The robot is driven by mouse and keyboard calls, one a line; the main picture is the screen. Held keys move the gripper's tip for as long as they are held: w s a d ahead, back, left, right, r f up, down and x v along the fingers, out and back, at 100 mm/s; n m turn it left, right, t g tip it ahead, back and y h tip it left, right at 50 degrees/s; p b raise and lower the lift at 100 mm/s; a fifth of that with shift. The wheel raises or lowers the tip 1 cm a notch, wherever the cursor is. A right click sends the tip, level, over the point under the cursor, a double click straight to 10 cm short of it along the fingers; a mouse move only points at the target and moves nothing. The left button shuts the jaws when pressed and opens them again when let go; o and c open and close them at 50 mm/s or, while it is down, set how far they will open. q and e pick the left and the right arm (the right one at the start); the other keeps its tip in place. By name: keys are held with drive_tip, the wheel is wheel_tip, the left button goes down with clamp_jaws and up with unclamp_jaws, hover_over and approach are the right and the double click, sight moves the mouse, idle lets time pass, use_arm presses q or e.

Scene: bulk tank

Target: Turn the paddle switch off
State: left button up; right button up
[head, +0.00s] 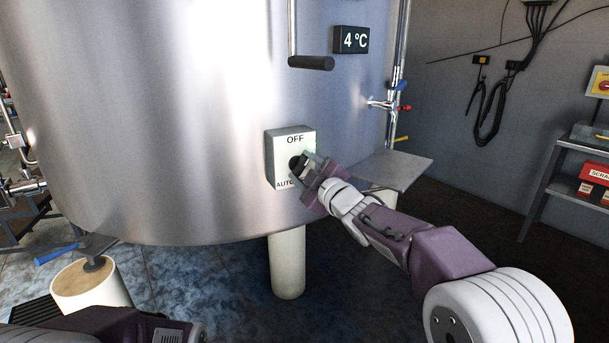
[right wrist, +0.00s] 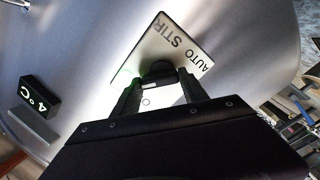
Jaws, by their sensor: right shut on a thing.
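The paddle switch is a pale box (head: 284,143) on the front of the steel tank, with OFF at the top and AUTO at the lower left. Its dark round knob (head: 296,163) is partly covered by my right gripper (head: 302,168). In the right wrist view the black knob (right wrist: 157,70) sits between the two fingers of my right gripper (right wrist: 158,88), which is shut on it. The plate (right wrist: 178,45) there shows AUTO and STIR; OFF is hidden. I cannot tell which label the paddle points at. My left gripper is not in view.
A 4 °C display (head: 350,40) and a dark handle (head: 312,63) are above the switch. A tap (head: 385,104) and a grey shelf (head: 398,169) are to its right. A white tank leg (head: 287,262) stands below. The floor right of the leg is clear.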

drive_tip(key=n+b, duration=0.1)
drive_tip(key=n, duration=0.2)
drive_tip(key=shift+a+f+n+b, duration=0.1)
drive_tip(key=shift+f+n+b, duration=0.05)
drive_tip(key=shift+n+b, duration=0.2)
drive_tip(key=shift+s+n+b, duration=0.1)
drive_tip(key=shift+n+b, duration=0.65)
drive_tip(key=shift+n, duration=0.9)
drive_tip(key=o, duration=1.4)
drive_tip(key=v, duration=0.9)
drive_tip(key=shift+p, duration=0.35)
